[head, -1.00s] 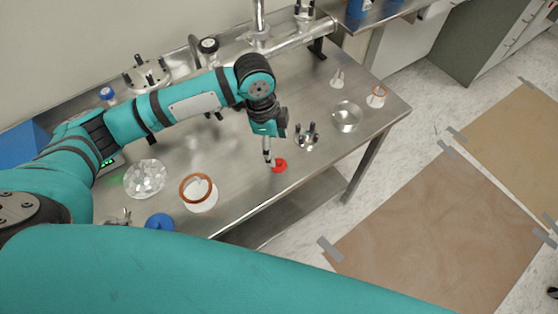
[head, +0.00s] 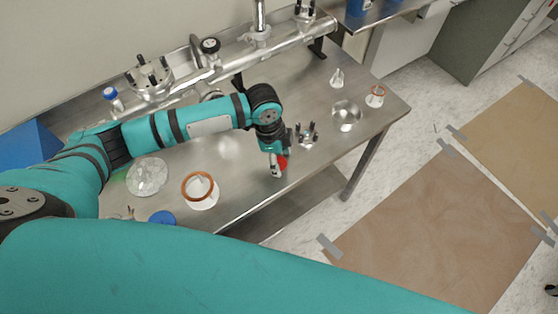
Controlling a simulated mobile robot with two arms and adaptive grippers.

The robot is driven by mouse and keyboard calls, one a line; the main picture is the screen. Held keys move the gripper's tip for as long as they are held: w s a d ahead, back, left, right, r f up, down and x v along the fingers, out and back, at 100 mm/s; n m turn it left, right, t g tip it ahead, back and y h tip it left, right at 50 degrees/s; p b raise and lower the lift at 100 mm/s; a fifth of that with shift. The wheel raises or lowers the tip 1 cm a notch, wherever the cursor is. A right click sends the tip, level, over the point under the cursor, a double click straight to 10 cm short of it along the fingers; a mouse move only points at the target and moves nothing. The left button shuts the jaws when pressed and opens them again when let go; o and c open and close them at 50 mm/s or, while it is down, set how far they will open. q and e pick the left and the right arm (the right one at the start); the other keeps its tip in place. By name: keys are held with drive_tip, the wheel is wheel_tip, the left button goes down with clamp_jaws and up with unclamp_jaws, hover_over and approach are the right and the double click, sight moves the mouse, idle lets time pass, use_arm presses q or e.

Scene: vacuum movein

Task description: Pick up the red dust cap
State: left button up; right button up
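The red dust cap (head: 283,161) shows at the lower end of my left arm, near the front edge of the metal table. It is partly hidden by my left gripper (head: 277,173), whose fingers point down and overlap it in the picture. My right gripper is not in view; a large teal arm link of mine fills the bottom.
On the table (head: 240,195) stand a white cup with an orange ring (head: 200,190), crumpled clear wrap (head: 148,176), a blue cap (head: 162,217), a flange with black studs (head: 307,135) and a foil-like dish (head: 346,116). Metal pipework (head: 230,50) runs along the back.

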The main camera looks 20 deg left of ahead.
use_arm(q)
drive_tip(key=c, duration=0.4)
drive_tip(key=shift+c, duration=0.2)
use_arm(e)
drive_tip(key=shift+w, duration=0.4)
use_arm(q)
drive_tip(key=shift+r, duration=0.1)
